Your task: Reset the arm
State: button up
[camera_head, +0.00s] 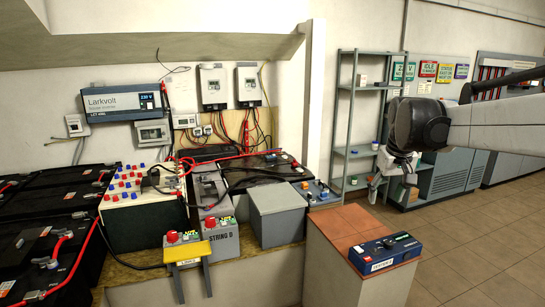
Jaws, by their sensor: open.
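My arm (490,125) reaches in from the right edge, with its dark wrist joint (420,124) near the upper right. My gripper (391,186) hangs below the wrist, pointing down. Its fingers are apart and nothing shows between them. It is in the air in front of the grey shelf rack, above and to the right of a brown-topped stand (345,222). A dark blue box-shaped item (384,251) lies on that stand, apart from my gripper.
At left, a bench holds black batteries (60,195), a terminal box (143,215), a grey box (277,213) and a yellow-handled item (187,252). Cables run between them. A shelf rack (345,125) and grey cabinets (458,175) stand behind. Floor (490,255) at right is clear.

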jog(key=s+a+t+p, duration=0.1)
jog(key=s+a, duration=0.2)
jog(key=s, duration=0.5)
jog(key=s+a+t, duration=0.1)
jog(key=s+a, duration=0.3)
jog(key=s, duration=0.5)
jog(key=s+a+f+t, duration=0.2)
jog(key=s+f, duration=0.4)
jog(key=s, duration=0.6)
jog(key=shift+s+a+y+p, duration=0.35)
jog(key=shift+a+p, duration=0.1)
jog(key=shift+a, duration=0.1)
jog(key=shift+c, duration=0.2)
